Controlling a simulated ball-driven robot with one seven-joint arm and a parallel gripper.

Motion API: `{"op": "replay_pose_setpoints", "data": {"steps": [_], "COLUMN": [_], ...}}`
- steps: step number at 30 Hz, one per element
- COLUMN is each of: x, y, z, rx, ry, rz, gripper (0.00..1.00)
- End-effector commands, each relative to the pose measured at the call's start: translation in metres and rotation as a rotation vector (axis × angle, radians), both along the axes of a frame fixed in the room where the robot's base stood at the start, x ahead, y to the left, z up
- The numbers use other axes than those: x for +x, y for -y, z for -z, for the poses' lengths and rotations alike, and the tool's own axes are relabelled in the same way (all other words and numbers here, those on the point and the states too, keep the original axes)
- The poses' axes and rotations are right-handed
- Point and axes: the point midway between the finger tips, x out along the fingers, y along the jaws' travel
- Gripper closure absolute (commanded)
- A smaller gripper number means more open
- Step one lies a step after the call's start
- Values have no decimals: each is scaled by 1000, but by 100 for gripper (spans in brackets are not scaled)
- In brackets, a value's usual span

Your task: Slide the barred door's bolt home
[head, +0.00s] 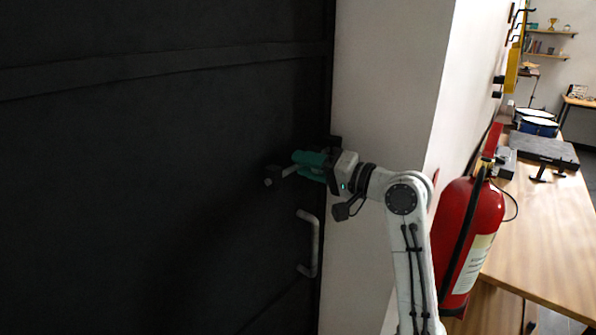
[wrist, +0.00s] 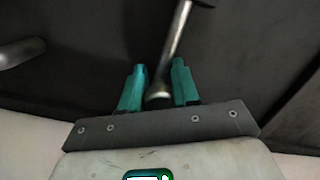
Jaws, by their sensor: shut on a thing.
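The dark door (head: 160,180) fills the left of the head view and appears shut against the pale wall. Its bolt is a grey metal rod (head: 290,172) running from a dark bracket (head: 272,176) toward the door's right edge. My gripper (head: 308,162), with teal fingers, is at the bolt near that edge. In the wrist view the rod (wrist: 176,45) runs down between the two fingertips of my gripper (wrist: 159,82), which is shut on it. A dark fitting (head: 335,146) shows behind the gripper at the wall edge; my gripper partly hides it and the bolt's end.
A grey pull handle (head: 315,245) is on the door below the bolt; it also shows at left in the wrist view (wrist: 22,52). A red fire extinguisher (head: 470,240) hangs right of my arm, beside a wooden bench (head: 545,255).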

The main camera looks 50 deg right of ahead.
Motion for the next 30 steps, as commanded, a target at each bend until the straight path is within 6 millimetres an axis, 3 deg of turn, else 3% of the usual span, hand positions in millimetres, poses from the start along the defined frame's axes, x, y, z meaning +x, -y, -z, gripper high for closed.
{"op": "replay_pose_setpoints", "data": {"steps": [9,10,17,26,30], "x": [-1,-1,-1,-3,-18], "y": [10,10,9,8,11], "z": [2,2,1,1,2], "rx": [-3,-3,-1,0,-1], "ry": [-4,-4,-2,0,1], "rz": [12,13,11,7,8], "gripper": [100,69,47,46,46]}}
